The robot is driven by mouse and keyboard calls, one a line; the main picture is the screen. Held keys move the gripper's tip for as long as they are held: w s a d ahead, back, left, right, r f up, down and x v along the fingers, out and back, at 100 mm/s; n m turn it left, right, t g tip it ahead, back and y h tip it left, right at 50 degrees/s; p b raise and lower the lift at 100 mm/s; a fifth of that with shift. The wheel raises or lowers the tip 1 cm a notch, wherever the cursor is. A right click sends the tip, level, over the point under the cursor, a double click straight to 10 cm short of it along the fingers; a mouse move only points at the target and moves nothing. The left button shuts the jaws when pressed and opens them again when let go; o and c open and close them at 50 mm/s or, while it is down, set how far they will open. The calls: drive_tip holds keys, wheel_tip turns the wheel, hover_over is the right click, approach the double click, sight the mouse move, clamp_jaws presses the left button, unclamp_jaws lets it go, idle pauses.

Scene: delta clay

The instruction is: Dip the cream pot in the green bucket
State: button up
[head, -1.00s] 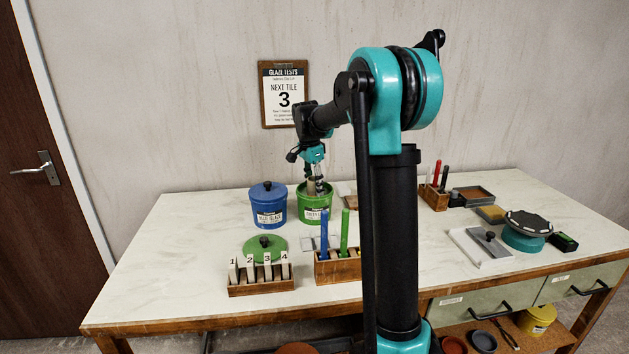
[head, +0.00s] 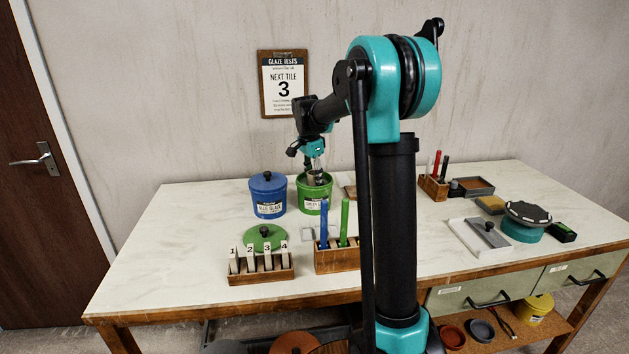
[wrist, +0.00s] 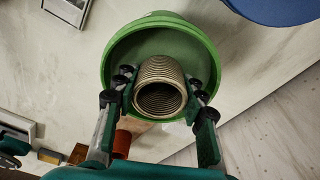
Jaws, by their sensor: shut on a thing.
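The green bucket (head: 313,203) stands open on the table, next to the blue bucket. My gripper (head: 315,172) points down over its mouth. The gripper is shut on the cream pot (head: 319,179), a ribbed tan cylinder. In the wrist view the pot (wrist: 160,88) sits between the two fingers (wrist: 160,95), its hollow opening facing the camera. There the green bucket (wrist: 160,22) surrounds much of the pot, with its inner wall showing. The pot's upper part shows at the bucket's rim in the head view. Its lower part is hidden, so its depth is unclear.
The blue lidded bucket (head: 268,196) stands close on the left. In front are a green lid (head: 265,238), a rack of numbered tiles (head: 261,274) and a wooden holder (head: 336,260) with blue and green sticks. The table's left side is clear.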

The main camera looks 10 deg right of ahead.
drive_tip(key=shift+f, duration=0.5)
idle(1.0)
idle(1.1)
drive_tip(key=shift+r, duration=3.4)
drive_tip(key=shift+r, duration=0.15)
wheel_tip(320, 180, up, 3)
drive_tip(key=shift+f, duration=0.15)
